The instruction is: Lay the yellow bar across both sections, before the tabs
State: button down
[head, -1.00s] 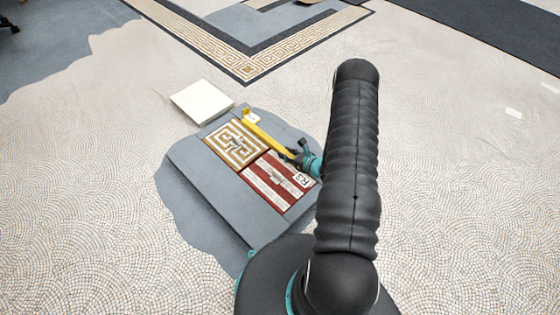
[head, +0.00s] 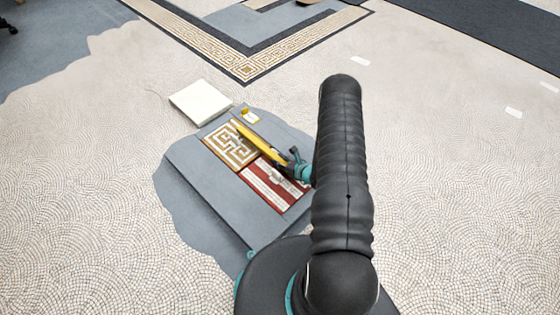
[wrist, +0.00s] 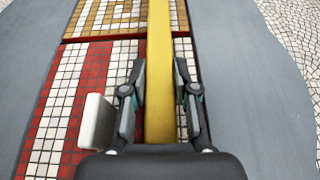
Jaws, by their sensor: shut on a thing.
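My gripper (wrist: 160,68) is shut on the yellow bar (wrist: 159,110), one finger on each side. In the head view the bar (head: 262,141) points up-left from my gripper (head: 293,162). It passes over the right part of the gold-and-white meander section (head: 226,151) and the upper right of the red-and-white section (head: 267,192). I cannot tell whether it touches them. In the wrist view it runs over the right side of the red-and-white section (wrist: 63,112) and on over the gold one (wrist: 105,17). A pale block (wrist: 97,122) shows left of my gripper; I cannot tell if it is a tab.
The sections lie side by side on a grey patch (head: 190,185) in the mosaic floor. A small yellow piece with a white label (head: 249,116) sits at the patch's upper edge. A white slab (head: 200,102) lies beyond the upper left. Open floor surrounds the patch.

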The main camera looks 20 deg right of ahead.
jog(key=shift+f+b, duration=0.35)
jog(key=shift+f, duration=0.05)
jog(key=c, duration=0.9)
grip_release()
jog(key=shift+r, duration=0.1)
